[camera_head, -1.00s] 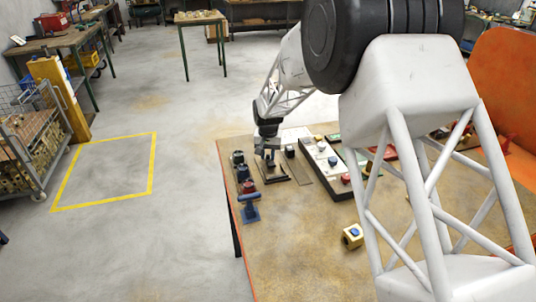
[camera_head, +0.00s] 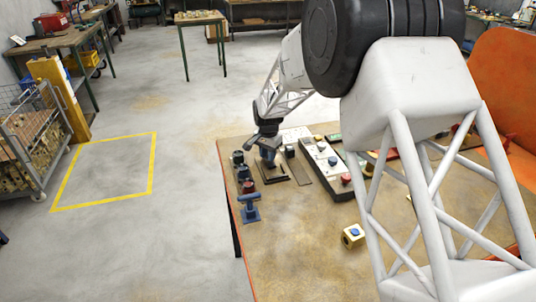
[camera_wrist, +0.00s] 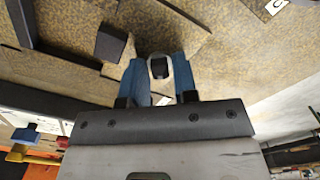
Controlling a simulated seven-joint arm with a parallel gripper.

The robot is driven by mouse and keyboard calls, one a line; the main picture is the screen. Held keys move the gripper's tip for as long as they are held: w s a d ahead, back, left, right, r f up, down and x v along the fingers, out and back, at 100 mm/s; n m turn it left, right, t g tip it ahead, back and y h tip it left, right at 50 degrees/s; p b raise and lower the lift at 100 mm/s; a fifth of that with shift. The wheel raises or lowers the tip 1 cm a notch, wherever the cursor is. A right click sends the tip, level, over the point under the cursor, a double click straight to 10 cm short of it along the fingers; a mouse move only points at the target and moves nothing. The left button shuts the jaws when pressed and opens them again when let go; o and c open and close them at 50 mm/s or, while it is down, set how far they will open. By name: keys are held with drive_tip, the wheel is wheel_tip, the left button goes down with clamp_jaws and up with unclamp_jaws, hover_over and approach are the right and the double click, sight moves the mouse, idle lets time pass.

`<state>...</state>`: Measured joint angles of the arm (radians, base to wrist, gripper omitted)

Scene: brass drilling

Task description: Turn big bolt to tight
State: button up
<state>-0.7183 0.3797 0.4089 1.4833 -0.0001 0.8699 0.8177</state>
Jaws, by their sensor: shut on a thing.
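My gripper (camera_head: 268,156) points down over a small dark base plate (camera_head: 273,180) near the far left corner of the table. In the wrist view its two blue fingers (camera_wrist: 159,80) are shut on the big bolt (camera_wrist: 159,67), a dark piece with a pale rim between the fingertips. In the head view the bolt is mostly hidden by the gripper. I cannot tell how tight the bolt sits.
Left of the gripper stands a row of dark, red and blue knobs (camera_head: 244,173), with a blue clamp-like fixture (camera_head: 250,208) in front. To the right is a long panel with buttons (camera_head: 331,170).

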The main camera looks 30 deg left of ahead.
drive_tip(key=shift+m, duration=0.8)
drive_tip(key=o, duration=0.7)
drive_tip(key=shift+o, duration=0.2)
drive_tip(key=shift+r, duration=0.1)
drive_tip(key=shift+r, duration=3.85)
